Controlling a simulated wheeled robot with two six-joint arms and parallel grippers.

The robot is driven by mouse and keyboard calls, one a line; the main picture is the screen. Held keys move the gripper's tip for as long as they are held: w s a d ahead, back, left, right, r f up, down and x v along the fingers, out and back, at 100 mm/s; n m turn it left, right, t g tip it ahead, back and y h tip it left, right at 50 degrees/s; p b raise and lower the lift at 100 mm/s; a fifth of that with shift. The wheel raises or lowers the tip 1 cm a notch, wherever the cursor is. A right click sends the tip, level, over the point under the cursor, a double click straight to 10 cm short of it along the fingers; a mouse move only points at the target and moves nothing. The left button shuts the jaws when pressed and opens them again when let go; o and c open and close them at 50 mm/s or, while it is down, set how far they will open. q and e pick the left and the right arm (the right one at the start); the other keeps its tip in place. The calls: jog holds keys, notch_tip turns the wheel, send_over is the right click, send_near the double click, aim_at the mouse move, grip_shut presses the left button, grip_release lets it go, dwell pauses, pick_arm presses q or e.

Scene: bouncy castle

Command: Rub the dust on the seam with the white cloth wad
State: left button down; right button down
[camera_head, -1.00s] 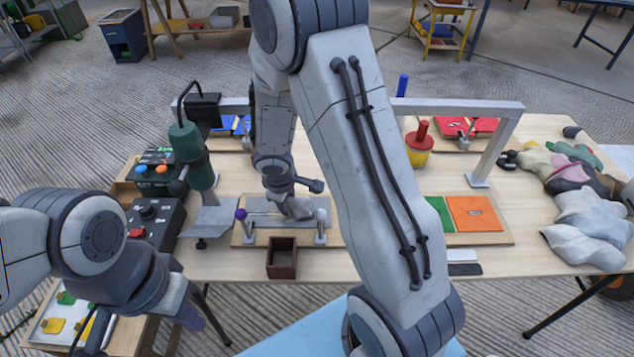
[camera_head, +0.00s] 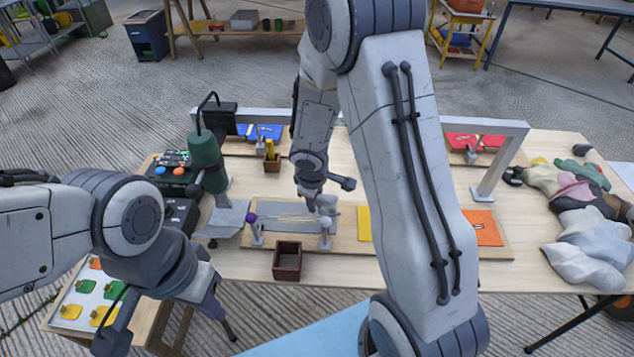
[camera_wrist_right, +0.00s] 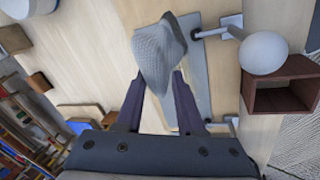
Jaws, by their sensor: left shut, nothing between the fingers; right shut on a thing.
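My right gripper (camera_head: 318,192) is shut on the white cloth wad (camera_head: 326,205), at the right end of a grey metal plate (camera_head: 290,226) on a wooden board. In the right wrist view the wad (camera_wrist_right: 160,52) bulges past both fingertips (camera_wrist_right: 160,80), over or beside the plate (camera_wrist_right: 197,88); contact is unclear. Thin tan streaks (camera_head: 285,217) run along the plate's middle, apparently the dusty seam. Clamps stand at the plate's ends, the left with a purple knob (camera_head: 250,217). My left gripper (camera_head: 213,309) is shut and empty, low at the front left, off the table.
A small brown open box (camera_head: 287,262) stands in front of the plate. A green tool (camera_head: 207,162) on a stand is left of it. A grey frame (camera_head: 505,155) spans the table's back. Grey rumpled cloths (camera_head: 590,240) lie at the right.

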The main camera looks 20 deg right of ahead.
jog(key=shift+r+p, duration=1.4)
jog(key=shift+r, duration=0.45)
